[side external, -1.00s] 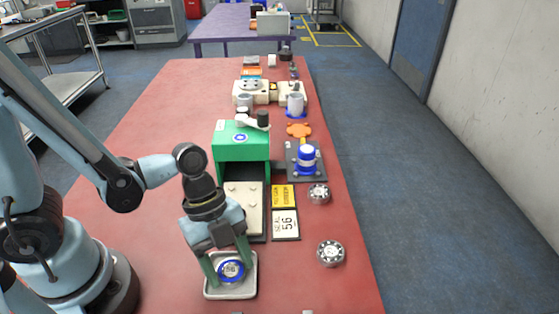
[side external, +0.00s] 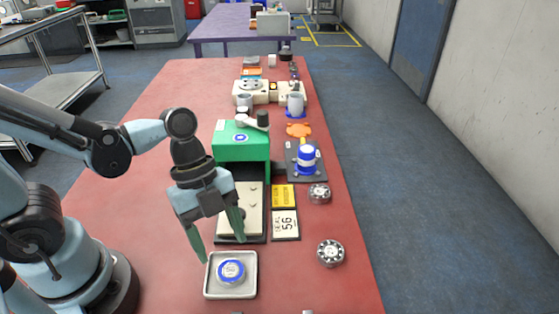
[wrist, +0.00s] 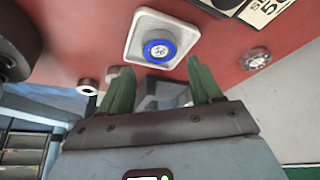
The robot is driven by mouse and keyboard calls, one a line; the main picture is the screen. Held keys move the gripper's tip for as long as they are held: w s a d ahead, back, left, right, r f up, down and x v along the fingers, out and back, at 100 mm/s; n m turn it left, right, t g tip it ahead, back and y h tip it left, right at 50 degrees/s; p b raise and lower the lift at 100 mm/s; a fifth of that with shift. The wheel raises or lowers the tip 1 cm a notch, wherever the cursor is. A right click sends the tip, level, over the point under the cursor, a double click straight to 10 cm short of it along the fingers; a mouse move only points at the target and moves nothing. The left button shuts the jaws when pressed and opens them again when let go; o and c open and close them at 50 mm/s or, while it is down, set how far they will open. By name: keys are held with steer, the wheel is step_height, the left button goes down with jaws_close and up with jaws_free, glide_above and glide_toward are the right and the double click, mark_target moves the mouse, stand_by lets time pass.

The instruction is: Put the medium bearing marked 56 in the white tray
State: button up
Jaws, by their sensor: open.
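The medium bearing marked 56 (side external: 231,271) has a blue ring and a pale centre. It lies flat in the white tray (side external: 250,290), near its middle, at the front of the red table. In the wrist view the bearing (wrist: 159,51) shows the number 56, inside the tray (wrist: 137,22). My gripper (side external: 222,250) is open and empty, with its green fingers above and behind the tray, clear of the bearing. In the wrist view the gripper's fingers (wrist: 160,80) stand wide apart with nothing between them.
A green machine (side external: 242,148) with a cream plate stands behind the tray. A sign reading 56 (side external: 285,225) lies right of it. Two metal bearings (side external: 331,252) and (side external: 319,193) lie near the right edge.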

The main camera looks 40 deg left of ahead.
steer(key=shift+s+v, duration=0.2)
steer(key=shift+v, duration=3.1)
steer(key=w+a+r+n+t+y, duration=0.1)
steer(key=w+a+n+t+y, duration=0.3)
steer(key=n, duration=1.6)
steer(key=shift+w+a+r+t+y, duration=0.3)
steer(key=shift+w+a+r+t, duration=0.1)
steer(key=shift+w+a+t, duration=1.75)
steer(key=shift+a, duration=0.15)
